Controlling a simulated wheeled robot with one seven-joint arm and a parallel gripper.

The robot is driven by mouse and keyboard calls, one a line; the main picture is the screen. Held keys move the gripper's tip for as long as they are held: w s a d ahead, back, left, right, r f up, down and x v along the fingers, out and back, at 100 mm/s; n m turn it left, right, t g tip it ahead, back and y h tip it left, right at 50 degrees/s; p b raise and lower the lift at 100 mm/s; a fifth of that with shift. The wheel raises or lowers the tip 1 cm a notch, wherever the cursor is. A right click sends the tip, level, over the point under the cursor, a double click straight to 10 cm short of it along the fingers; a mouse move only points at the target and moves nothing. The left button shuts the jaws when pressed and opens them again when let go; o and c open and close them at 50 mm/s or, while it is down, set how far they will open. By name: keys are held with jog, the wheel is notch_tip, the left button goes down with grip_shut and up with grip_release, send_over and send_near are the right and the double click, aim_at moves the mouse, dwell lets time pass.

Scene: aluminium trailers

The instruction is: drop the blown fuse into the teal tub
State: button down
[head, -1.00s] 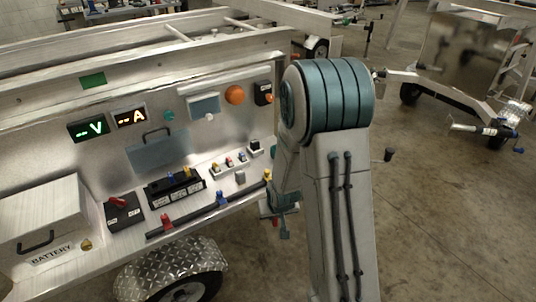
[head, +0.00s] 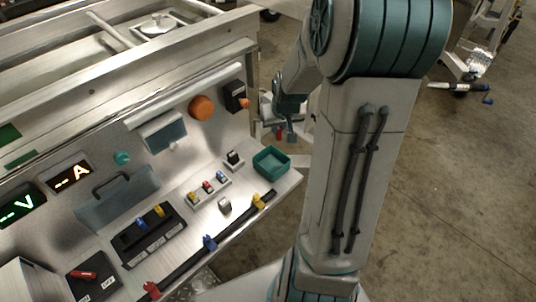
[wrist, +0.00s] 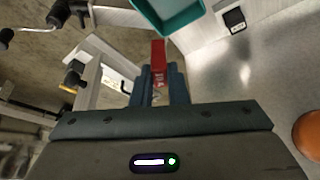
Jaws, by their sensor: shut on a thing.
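A red fuse (wrist: 158,50) is between the two fingers of my gripper (wrist: 159,85) in the wrist view, its red body sticking out past the tips. In the head view my gripper (head: 285,130) hangs beyond the right end of the trailer's panel, with the red fuse (head: 279,134) small at its tips. The teal tub (head: 272,162) is an open square box on the right end of the shelf, empty as far as I see. It lies below and slightly left of my gripper in the head view. The tub (wrist: 172,22) also shows at the top of the wrist view, beyond the fuse.
A fuse block (head: 208,190) with yellow, red and blue fuses lies left of the tub. A black rocker switch (head: 233,158) stands between them. An orange lamp (head: 201,107) sits on the upright panel.

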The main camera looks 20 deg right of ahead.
aim_at(279, 137)
jog(key=shift+s+a+f+b, duration=0.1)
jog(key=shift+f+b, duration=0.45)
jog(key=shift+f, duration=0.2)
notch_tip(279, 137, down, 4)
jog(key=b, duration=0.3)
jog(key=shift+f+b, duration=0.25)
jog(key=shift+b, duration=0.15)
jog(key=c, duration=1.3)
grip_release()
jog(key=shift+c, duration=0.2)
jog(key=shift+r, duration=0.15)
jog(key=p+v, duration=0.2)
jog(key=v, duration=1.1)
jog(key=shift+s+r, duration=0.15)
jog(key=shift+r, duration=0.15)
